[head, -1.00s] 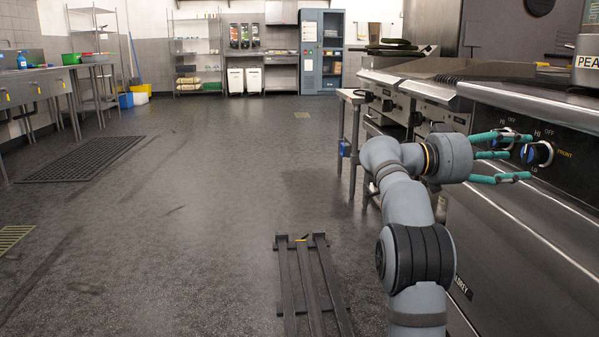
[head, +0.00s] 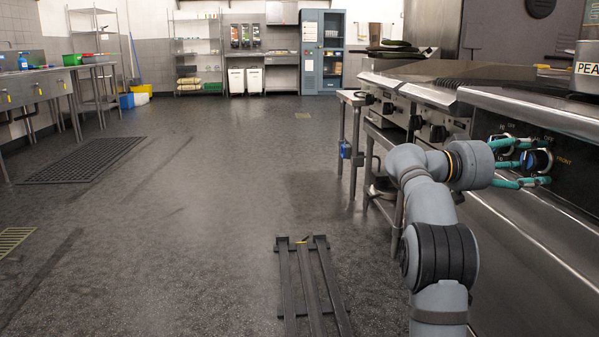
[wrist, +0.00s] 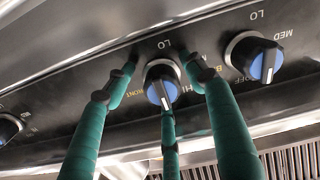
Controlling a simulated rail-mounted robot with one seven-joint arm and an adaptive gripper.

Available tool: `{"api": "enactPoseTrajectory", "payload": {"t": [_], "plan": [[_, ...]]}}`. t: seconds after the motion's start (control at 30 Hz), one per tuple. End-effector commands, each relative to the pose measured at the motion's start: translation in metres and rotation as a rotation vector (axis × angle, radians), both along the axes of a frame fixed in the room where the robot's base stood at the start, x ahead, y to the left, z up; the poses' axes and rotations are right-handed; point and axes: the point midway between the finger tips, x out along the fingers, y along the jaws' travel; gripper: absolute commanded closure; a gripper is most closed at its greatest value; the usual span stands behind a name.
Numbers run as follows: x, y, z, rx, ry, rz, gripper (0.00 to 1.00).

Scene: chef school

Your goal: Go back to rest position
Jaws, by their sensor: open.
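My gripper (head: 530,162), with green fingers, is at the stove's front panel on the right of the head view. In the wrist view my gripper (wrist: 165,100) is open, with its fingers spread around a black knob with a blue face (wrist: 163,86). In the head view this front knob (head: 537,161) is partly covered by the fingers. I cannot tell whether the fingers touch it. A second blue-faced knob (wrist: 258,60) is right of it in the wrist view, clear of the fingers.
The stove (head: 540,235) fills the right side, close to my arm. A steel side table (head: 352,97) stands beyond it. A black floor mat (head: 85,160) lies at left, and the middle floor is open. Sinks (head: 40,90) line the left wall.

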Motion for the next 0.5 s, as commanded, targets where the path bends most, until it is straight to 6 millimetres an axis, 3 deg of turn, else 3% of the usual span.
{"api": "enactPoseTrajectory", "payload": {"t": [0.03, 0.5], "plan": [[-0.0009, 0.0002, 0.011, 0.0, 0.077, 0.0, 0.45], [-0.0028, -0.0002, 0.0128, -0.009, 0.699, -0.001, 0.45]]}}
